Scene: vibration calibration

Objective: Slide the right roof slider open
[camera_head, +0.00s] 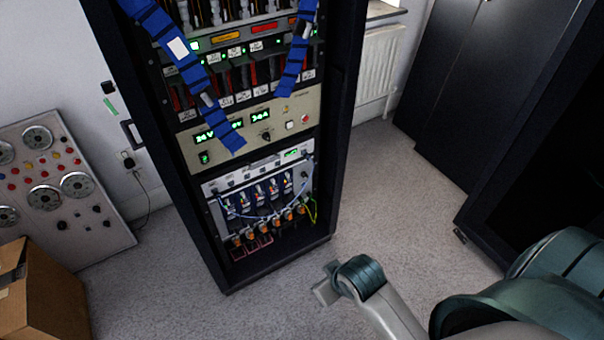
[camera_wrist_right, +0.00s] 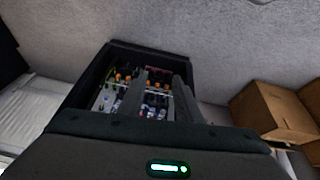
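I cannot make out a roof or a roof slider in either view. A tall black rack (camera_head: 345,110) stands in the middle of the head view, and its top is cut off by the upper edge. In the right wrist view the rack (camera_wrist_right: 85,75) appears upside down beyond my right gripper (camera_wrist_right: 160,80). Its two dark grey fingers look apart, with the rack's wiring showing between them and nothing held. My right arm enters the head view from the lower right, in front of the rack and clear of it. My left gripper is not in view.
Blue straps (camera_head: 180,50) hang down the rack front. A gauge panel (camera_head: 60,190) and a cardboard box (camera_head: 45,305) stand at the left. A dark cabinet (camera_head: 480,80) and a radiator (camera_head: 378,62) are at the right. Grey carpet (camera_head: 385,200) is free right of the rack.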

